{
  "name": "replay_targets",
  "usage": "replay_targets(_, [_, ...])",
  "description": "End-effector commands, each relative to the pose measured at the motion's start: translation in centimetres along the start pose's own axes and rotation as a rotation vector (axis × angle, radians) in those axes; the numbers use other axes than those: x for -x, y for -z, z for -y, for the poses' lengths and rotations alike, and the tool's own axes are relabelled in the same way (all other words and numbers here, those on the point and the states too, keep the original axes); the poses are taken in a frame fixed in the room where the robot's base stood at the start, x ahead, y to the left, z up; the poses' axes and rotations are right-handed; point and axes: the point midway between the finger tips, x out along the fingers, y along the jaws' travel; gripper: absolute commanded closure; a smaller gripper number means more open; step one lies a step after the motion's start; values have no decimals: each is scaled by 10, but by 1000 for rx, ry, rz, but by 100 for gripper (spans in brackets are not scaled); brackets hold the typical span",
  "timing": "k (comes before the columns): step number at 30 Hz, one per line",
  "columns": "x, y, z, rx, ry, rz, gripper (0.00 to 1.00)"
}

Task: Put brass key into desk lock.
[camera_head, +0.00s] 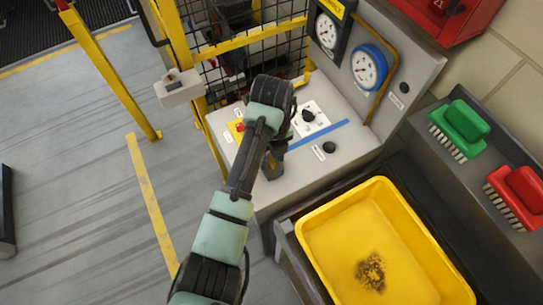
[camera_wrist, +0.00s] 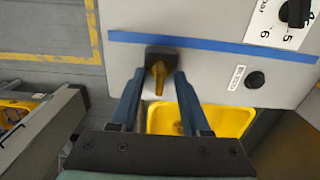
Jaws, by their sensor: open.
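In the wrist view a brass-coloured key-like piece (camera_wrist: 158,76) stands at a dark block (camera_wrist: 172,54) near the front edge of the grey desk. It looks seated in the block, which may be the desk lock; I cannot tell how deep. My gripper (camera_wrist: 159,84) is open, with one finger on each side of the brass piece and gaps showing.
The grey desk (camera_head: 345,143) has blue tape, a dial (camera_head: 308,116) and a round black knob (camera_head: 329,147). Gauges stand behind. A yellow tray (camera_head: 325,215) is below right; brushes lie further right. A grey box (camera_head: 180,88) sits on the yellow fence. The left floor is mostly clear.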

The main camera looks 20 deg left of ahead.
Motion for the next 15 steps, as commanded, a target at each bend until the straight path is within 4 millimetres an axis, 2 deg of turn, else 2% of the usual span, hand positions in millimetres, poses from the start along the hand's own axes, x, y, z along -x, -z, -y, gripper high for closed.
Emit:
replay_targets(5, [28,-2,1,0,3,7,53])
replay_targets(12, [91,-1,-1,1,-1,2,53])
replay_targets(15, [105,0,-1,1,-1,1,53])
